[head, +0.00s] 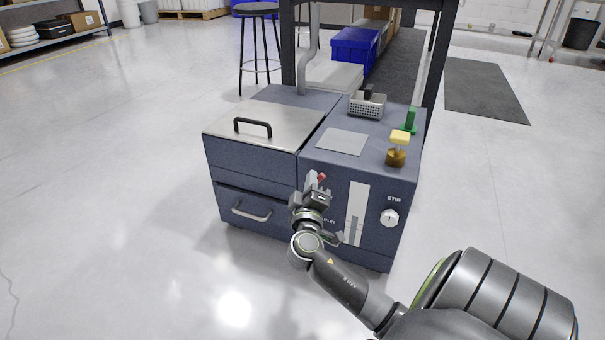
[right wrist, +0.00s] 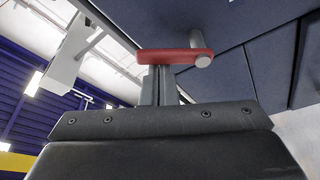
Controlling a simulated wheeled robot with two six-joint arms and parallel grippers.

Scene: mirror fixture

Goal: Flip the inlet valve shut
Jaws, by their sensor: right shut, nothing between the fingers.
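A red valve lever (head: 321,178) shows on the front panel of the blue-grey machine (head: 345,190), just beyond my right gripper (head: 313,184). In the right wrist view the red lever (right wrist: 170,56) lies across the picture at the fingertips, with a round metal piece (right wrist: 203,60) at its right end. My right gripper (right wrist: 158,75) is shut and empty, with its tips against or just short of the lever; I cannot tell if they touch. My left gripper is out of view.
The panel also has a pale vertical gauge (head: 357,214) and a STIR knob (head: 390,217). A drawer handle (head: 251,211) sticks out at left. On top are a wire basket (head: 367,103), a brass-and-yellow piece (head: 397,150) and a green piece (head: 410,121). Floor at left is clear.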

